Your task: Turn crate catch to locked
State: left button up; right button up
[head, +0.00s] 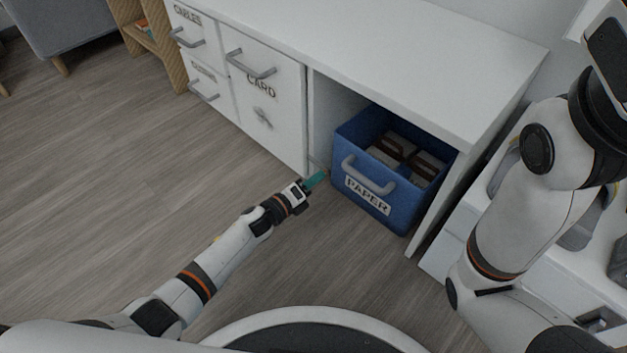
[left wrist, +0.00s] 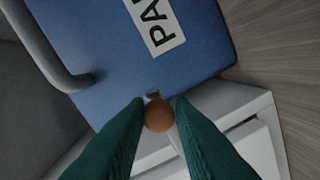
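The blue crate (head: 408,213) marked PAPER sits in the open bay of the white desk. In the left wrist view its front (left wrist: 195,45) shows with the label and a grey handle. An orange round knob (left wrist: 159,117) with a small metal piece sits by the crate's edge; I take it to be the catch. My left gripper (head: 322,175) is low beside the crate's left front edge. In the left wrist view its teal fingers (left wrist: 159,105) are on either side of the knob, with little or no gap; contact is unclear.
The desk's drawer and door fronts (head: 262,125) with grey handles are left of the crate. My right arm stands at the right, in front of another white unit (head: 450,262). The wooden floor (head: 130,190) at left is clear.

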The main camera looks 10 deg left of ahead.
pick_arm(q)
jog(key=o, duration=0.3)
jog(key=shift+s, duration=0.1)
jog(key=p+v, duration=0.6)
jog(key=v, duration=0.6)
jog(key=shift+p, duration=0.4)
